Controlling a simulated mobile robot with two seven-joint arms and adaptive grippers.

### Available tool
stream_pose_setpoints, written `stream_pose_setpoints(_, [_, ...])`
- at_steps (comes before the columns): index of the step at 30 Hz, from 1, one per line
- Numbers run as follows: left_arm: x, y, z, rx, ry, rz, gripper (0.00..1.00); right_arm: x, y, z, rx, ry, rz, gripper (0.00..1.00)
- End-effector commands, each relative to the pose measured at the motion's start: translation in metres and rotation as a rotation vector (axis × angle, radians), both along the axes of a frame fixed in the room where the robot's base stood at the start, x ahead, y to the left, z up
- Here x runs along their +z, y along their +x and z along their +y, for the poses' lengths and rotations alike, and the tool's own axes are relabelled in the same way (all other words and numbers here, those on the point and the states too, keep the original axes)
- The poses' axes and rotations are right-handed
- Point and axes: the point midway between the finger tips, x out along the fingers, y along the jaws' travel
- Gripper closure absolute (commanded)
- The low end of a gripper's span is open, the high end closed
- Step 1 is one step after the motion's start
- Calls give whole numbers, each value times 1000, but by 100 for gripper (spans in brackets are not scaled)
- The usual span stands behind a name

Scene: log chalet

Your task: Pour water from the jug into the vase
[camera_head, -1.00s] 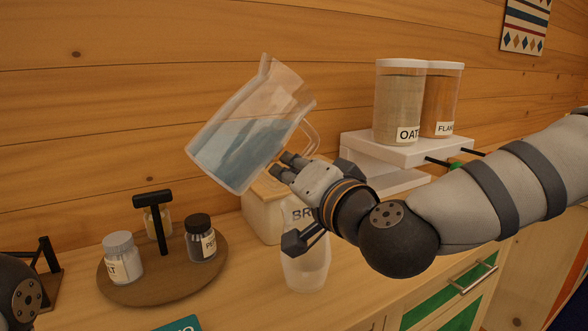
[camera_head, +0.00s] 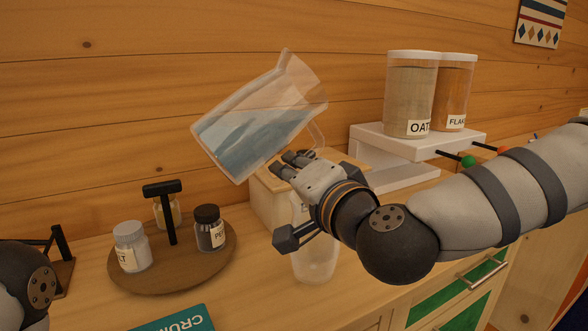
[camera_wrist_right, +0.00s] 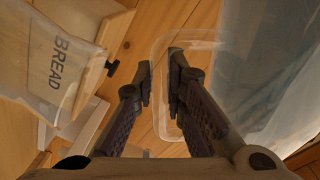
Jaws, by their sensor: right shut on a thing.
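The clear jug (camera_head: 265,115) is tilted in the air, mouth toward the upper right and base toward the lower left. Bluish water (camera_head: 240,138) lies in its lower part. My right gripper (camera_head: 292,162) is shut on the jug's handle (camera_head: 318,135); in the right wrist view the handle (camera_wrist_right: 160,95) passes around the fingers, with the jug (camera_wrist_right: 275,75) on the right. The clear vase (camera_head: 316,264) stands upright on the counter below my right gripper, its upper part partly hidden by the hand. No stream of water shows. My left gripper is out of view.
A round wooden tray (camera_head: 150,280) with jars and a black T-shaped handle is left. A bread box (camera_head: 268,205) stands behind the vase. Oats (camera_head: 410,90) and flakes (camera_head: 455,85) canisters stand on a white stand (camera_head: 372,140). A teal item (camera_head: 180,320) lies at front.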

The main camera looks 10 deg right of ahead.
Motion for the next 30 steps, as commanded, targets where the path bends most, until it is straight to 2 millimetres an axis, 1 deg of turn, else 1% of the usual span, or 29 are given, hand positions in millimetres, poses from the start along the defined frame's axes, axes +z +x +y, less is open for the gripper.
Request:
stream_pose_setpoints(1, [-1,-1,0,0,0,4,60,2,0,1,-1,13,-4,100])
stream_pose_setpoints(30, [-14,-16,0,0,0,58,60,-7,-4,13,1,146,45,100])
